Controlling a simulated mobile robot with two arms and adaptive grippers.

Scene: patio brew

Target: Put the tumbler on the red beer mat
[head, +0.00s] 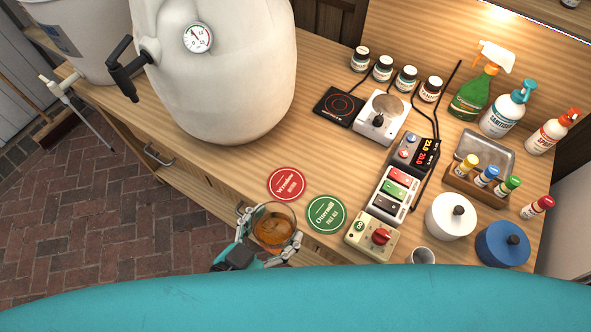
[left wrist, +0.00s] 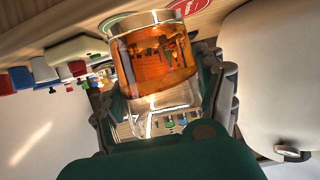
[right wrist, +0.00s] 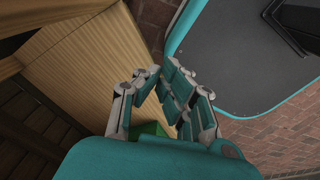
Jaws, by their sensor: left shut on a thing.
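The tumbler (head: 273,226) is clear glass with amber liquid in its lower part. My left gripper (head: 268,243) is shut around its sides at the counter's front edge. In the left wrist view the tumbler (left wrist: 155,60) sits between the fingers (left wrist: 160,95). The red beer mat (head: 287,183) lies flat on the counter, just beyond the tumbler, with nothing on it. Part of the red mat shows at the top of the left wrist view (left wrist: 188,8). My right gripper (right wrist: 158,75) has its fingertips nearly together, with nothing seen held; it is away from the mats.
A green beer mat (head: 325,214) lies right of the red one. A control box with a red knob (head: 372,238) stands beside it. A big white fermenter (head: 220,75) stands behind left. A white lidded pot (head: 450,218) and a blue one (head: 502,245) stand right.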

